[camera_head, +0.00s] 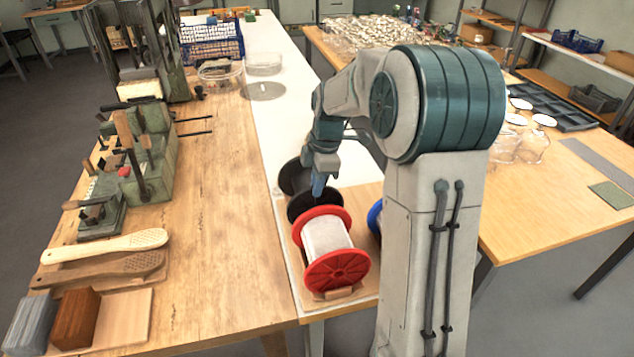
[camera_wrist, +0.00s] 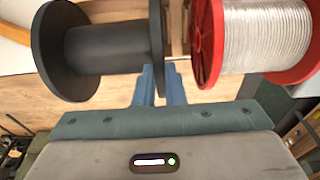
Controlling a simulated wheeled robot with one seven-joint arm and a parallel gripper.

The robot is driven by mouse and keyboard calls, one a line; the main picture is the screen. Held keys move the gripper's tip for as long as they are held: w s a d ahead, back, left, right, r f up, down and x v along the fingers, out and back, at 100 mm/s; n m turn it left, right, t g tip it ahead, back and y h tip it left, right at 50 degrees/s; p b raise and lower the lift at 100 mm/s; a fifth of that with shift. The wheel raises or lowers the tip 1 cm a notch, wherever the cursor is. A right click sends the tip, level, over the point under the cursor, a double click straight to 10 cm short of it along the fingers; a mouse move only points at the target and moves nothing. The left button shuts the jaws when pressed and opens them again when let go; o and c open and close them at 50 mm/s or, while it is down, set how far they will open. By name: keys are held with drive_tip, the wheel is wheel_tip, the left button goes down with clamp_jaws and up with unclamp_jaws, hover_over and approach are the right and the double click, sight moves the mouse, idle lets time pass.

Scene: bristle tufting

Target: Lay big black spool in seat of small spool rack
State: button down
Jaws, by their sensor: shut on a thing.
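The big black spool (camera_head: 294,180) is beyond the red spool in the head view, partly hidden by my gripper. In the wrist view the black spool (camera_wrist: 108,47) lies on its side at upper left, its bare core showing between two wide flanges. My gripper (camera_head: 320,188) has its blue fingers, also in the wrist view (camera_wrist: 159,82), on either side of the spool's near flange, shut on it. Wooden parts (camera_wrist: 178,28), perhaps of the small spool rack, show between the black and red spools. I cannot tell whether the black spool rests on a seat.
A red spool (camera_head: 328,238) wound with pale wire sits close beside the black one, on a wooden support (camera_head: 340,293). A blue spool (camera_head: 375,218) is mostly hidden behind my arm. Bare bench (camera_head: 225,230) lies between.

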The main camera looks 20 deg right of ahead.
drive_tip(key=shift+f+b, duration=0.3)
drive_tip(key=shift+f, duration=0.1)
drive_tip(key=c, duration=1)
unclamp_jaws()
drive_tip(key=shift+c, duration=0.2)
drive_tip(key=shift+r, duration=0.1)
drive_tip(key=shift+r+p, duration=2.6)
drive_tip(key=shift+r, duration=0.8)
